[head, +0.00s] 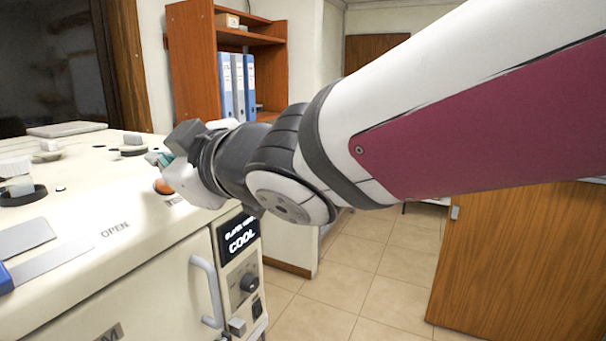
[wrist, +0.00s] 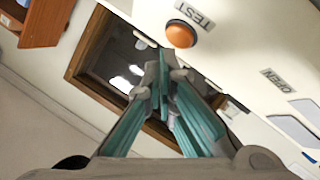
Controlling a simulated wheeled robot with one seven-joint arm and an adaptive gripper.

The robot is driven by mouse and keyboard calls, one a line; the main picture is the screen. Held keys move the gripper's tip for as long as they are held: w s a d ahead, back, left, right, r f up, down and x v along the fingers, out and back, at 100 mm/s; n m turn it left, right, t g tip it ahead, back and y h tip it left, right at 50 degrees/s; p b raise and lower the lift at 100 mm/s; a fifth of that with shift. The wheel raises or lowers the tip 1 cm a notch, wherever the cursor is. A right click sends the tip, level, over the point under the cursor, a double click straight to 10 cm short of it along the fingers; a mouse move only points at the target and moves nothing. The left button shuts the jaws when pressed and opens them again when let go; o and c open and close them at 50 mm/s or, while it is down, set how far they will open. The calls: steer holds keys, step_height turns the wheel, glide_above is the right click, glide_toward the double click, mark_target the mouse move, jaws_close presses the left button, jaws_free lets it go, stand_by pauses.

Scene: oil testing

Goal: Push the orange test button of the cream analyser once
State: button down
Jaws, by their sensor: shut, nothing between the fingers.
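The cream analyser (head: 135,270) fills the left of the head view. Its orange test button (head: 163,187) is on the top near the right edge, partly beside my gripper. In the wrist view the round orange button (wrist: 181,34) sits next to a "TEST" label (wrist: 195,15). My gripper (head: 156,158) is above the analyser's top, close to the button; its teal fingers are partly hidden by its own body. In the wrist view my gripper (wrist: 163,62) is shut and empty, with its fingertips just below the button in the picture. I cannot tell whether they touch it.
An "OPEN" label (head: 115,230) and several knobs and caps are on the analyser's top. Its front has a handle (head: 207,290) and a dark display (head: 241,235) reading "COOL". A wooden shelf (head: 192,70) with blue binders stands behind. A wooden cabinet (head: 520,265) is at right; tiled floor lies between.

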steer(key=shift+f, duration=0.15)
steer(key=shift+w+a+f+b, duration=0.1)
steer(key=shift+a+f+b, duration=0.1)
steer(key=shift+b, duration=0.3)
steer(key=shift+a+f+b, duration=0.2)
steer(key=shift+f+b, duration=0.15)
steer(key=shift+b, duration=0.2)
stand_by(1.1)
steer(key=shift+r, duration=0.15)
stand_by(0.3)
steer(key=shift+d+r+p, duration=0.4)
steer(key=shift+r+p, duration=0.2)
steer(key=shift+p, duration=0.55)
steer(key=d+r+p, duration=0.1)
steer(key=p, duration=0.1)
steer(key=s+r+p, duration=0.1)
steer(key=p, duration=0.1)
steer(key=d+r+p, duration=0.1)
steer(key=r+p, duration=0.1)
steer(key=shift+s+d, duration=0.2)
steer(key=shift+d, duration=0.15)
